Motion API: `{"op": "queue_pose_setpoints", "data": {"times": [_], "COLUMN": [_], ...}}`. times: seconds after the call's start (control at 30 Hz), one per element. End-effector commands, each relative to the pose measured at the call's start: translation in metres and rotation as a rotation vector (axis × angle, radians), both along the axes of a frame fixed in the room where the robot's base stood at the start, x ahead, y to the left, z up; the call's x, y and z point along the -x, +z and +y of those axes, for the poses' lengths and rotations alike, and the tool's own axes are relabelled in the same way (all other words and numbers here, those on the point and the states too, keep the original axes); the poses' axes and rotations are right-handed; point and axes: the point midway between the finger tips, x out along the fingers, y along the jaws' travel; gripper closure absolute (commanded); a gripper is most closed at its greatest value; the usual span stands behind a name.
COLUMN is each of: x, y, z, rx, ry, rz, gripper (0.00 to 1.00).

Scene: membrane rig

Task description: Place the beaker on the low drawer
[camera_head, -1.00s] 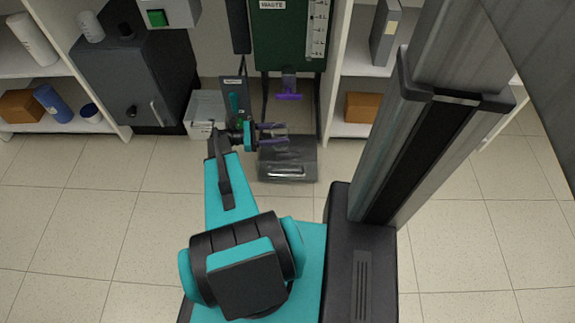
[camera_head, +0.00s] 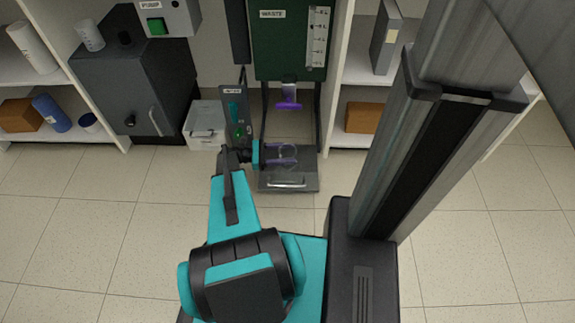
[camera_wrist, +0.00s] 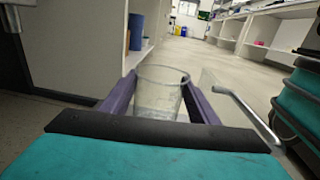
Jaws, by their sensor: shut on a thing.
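A clear glass beaker (camera_wrist: 160,92) stands between the two purple fingers of my gripper (camera_wrist: 158,98) in the wrist view. The fingers are shut on its sides, and it looks upright. In the head view my gripper (camera_head: 282,154) holds the faint, see-through beaker (camera_head: 288,154) over the low drawer (camera_head: 289,182). The drawer is a dark, shallow tray with a clear front, low under the green waste tank. I cannot tell whether the beaker's base touches the drawer.
The green waste tank (camera_head: 290,45) with a purple tap (camera_head: 288,103) stands behind and above the drawer. A white bin (camera_head: 205,126) and a dark cabinet (camera_head: 140,80) are at left. Shelves flank both sides. The tiled floor in front is clear.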

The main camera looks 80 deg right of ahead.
Motion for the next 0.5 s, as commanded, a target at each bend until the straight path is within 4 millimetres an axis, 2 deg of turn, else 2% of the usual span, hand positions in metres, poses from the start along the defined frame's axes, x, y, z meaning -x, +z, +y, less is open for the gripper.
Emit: {"op": "queue_pose_setpoints", "data": {"times": [0.03,0.1,0.5], "x": [-0.0003,-0.0002,0.0], "y": [-0.0078,-0.011,-0.0136], "z": [-0.0005,-0.0002,0.0], "rx": [-0.001,-0.001,-0.001], "ry": [0.0,0.0,0.0], "rz": [0.0,0.0,0.0], "gripper": [0.69,0.69,0.69]}}
